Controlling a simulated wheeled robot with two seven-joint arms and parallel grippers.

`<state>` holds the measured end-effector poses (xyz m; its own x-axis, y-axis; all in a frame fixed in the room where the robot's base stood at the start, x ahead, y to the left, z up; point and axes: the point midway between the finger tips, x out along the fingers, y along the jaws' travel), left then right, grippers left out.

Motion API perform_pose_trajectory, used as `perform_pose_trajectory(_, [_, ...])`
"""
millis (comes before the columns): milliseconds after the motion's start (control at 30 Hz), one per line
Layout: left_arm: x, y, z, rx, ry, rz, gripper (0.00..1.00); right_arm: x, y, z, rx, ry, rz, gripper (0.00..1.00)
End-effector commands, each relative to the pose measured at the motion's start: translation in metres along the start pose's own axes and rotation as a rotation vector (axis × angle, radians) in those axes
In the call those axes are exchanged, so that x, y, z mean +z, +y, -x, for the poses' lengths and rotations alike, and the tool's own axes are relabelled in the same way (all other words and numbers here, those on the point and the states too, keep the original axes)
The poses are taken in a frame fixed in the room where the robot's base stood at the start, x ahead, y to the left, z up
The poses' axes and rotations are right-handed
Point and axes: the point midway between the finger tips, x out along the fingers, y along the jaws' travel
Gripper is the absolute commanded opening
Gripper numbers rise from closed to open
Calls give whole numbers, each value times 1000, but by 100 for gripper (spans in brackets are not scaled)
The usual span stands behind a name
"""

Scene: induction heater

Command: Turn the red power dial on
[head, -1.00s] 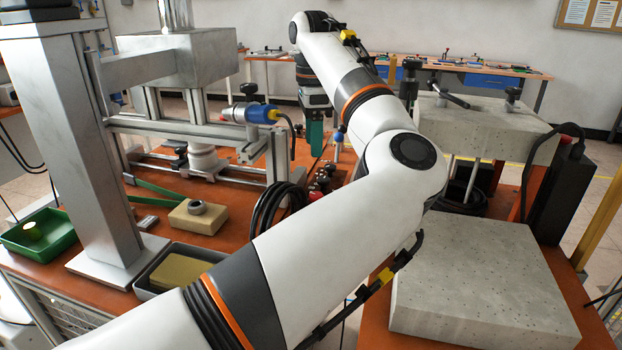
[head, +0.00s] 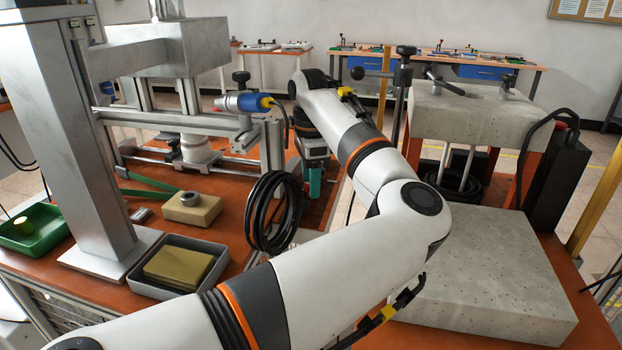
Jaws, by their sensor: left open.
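My left arm reaches from the bottom left, bends at the right, and comes back to the orange-brown bench. My left gripper (head: 312,184) points down at the bench, just right of a black cable coil. Its teal fingers are seen nearly edge-on; it is open, and I see nothing between them. I cannot make out the red power dial; the gripper and forearm cover part of the bench there. My right gripper is not in view.
The black cable coil (head: 272,212) stands close left of the gripper. A metal press frame (head: 85,150), a beige block (head: 192,208) and a grey tray (head: 150,290) are further left. Grey stone-like slabs (head: 500,270) are at the right.

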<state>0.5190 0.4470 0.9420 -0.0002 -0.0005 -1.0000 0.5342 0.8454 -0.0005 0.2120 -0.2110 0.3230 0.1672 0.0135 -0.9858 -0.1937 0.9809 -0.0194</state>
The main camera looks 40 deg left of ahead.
Motion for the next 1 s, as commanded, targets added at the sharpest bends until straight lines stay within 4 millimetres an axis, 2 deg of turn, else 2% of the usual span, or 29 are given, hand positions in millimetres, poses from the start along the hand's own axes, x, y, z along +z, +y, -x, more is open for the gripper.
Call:
perform_pose_trajectory(233, [0, 0, -1, 0, 0, -1, 50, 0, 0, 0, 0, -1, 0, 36])
perform_pose_trajectory(500, [0, 0, 0, 0, 0, -1, 6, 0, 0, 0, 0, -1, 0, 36])
perform_pose_trajectory(767, [0, 0, 0, 0, 0, -32, 6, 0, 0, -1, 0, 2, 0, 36])
perform_pose_trajectory(1000, [0, 0, 0, 1, 0, -159, 6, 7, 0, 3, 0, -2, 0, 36])
